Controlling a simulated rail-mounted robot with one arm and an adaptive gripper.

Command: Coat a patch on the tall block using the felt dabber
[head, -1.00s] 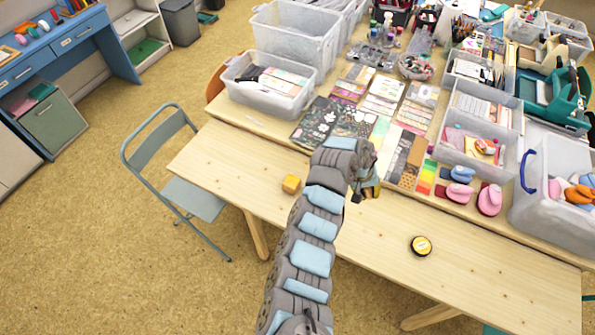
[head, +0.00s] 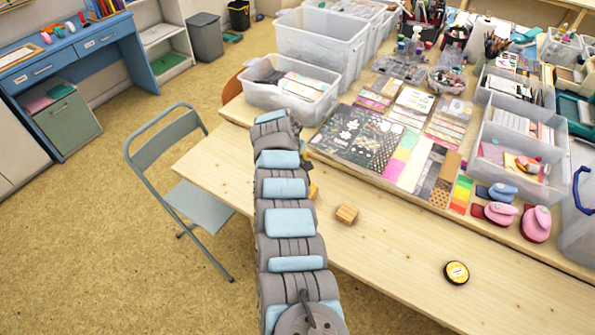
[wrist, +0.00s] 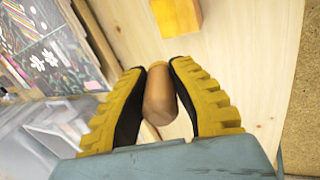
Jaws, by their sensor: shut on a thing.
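My gripper (wrist: 158,95) is shut on the felt dabber (wrist: 159,97), gripping its rounded brown wooden body between both yellow, black-lined fingers. The dabber's felt end cannot be made out. In the head view my arm hides most of the gripper; only a bit of yellow finger (head: 313,191) shows at its right side. The block (head: 347,213) stands on the bare table just right of the gripper, tan-orange in the head view. In the wrist view the block (wrist: 178,15) looks yellow-orange, beyond the fingertips and apart from the dabber, cut by the top edge.
Patterned paper sheets (head: 360,135), pink punches (head: 536,223) and clear bins (head: 292,85) fill the back. A folding chair (head: 190,190) stands at left. The front table strip is mostly clear.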

